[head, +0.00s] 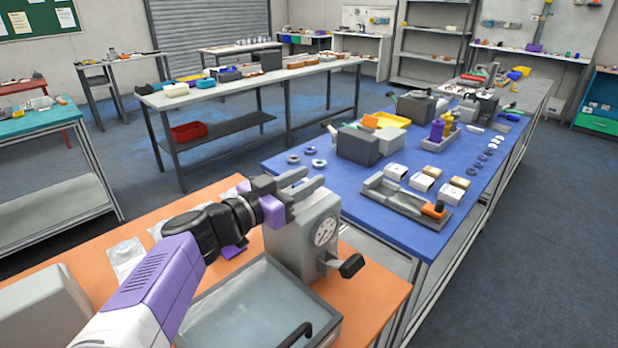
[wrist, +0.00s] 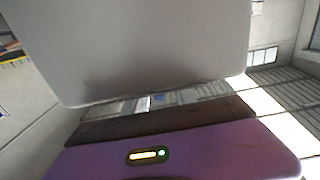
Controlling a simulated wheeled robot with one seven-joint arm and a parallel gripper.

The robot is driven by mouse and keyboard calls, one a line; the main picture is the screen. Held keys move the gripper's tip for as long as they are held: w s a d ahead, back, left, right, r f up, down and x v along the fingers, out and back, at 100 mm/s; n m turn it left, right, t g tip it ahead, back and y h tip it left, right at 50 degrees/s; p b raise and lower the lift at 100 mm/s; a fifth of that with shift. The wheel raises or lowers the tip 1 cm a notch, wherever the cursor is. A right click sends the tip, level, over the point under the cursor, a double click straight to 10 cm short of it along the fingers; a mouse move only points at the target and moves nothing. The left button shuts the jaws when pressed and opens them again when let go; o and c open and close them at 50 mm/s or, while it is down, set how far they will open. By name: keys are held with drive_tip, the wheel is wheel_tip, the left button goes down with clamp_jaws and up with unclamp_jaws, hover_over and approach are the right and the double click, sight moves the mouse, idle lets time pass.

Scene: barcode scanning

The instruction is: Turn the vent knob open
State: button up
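A grey machine (head: 302,235) stands on the orange bench, with a round dial (head: 325,230) on its front. A black knob (head: 351,265) sticks out low on its right side; I take it as the vent knob, but no label is readable. My gripper (head: 298,184) is at the top of the machine, up and left of the knob and apart from it. Grey prongs show there, but where gripper ends and machine begins is unclear. In the wrist view a pale grey surface (wrist: 150,45) fills the upper part, above a purple part (wrist: 210,155) with a small light. The knob is not recognisable there.
A grey-rimmed tray (head: 250,312) with a clear cover and black handle sits in front of the machine. Clear packets (head: 125,258) lie on the orange bench (head: 372,293). The blue bench (head: 380,235) behind holds boxes, rings and a grey fixture (head: 405,203).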

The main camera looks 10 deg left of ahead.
sight(293, 186)
drive_tip(key=b+v, duration=0.1)
drive_tip(key=v, duration=0.5)
drive_tip(key=shift+s+a, duration=0.15)
drive_tip(key=shift+s, duration=0.05)
drive_tip(key=shift+s+a, duration=0.1)
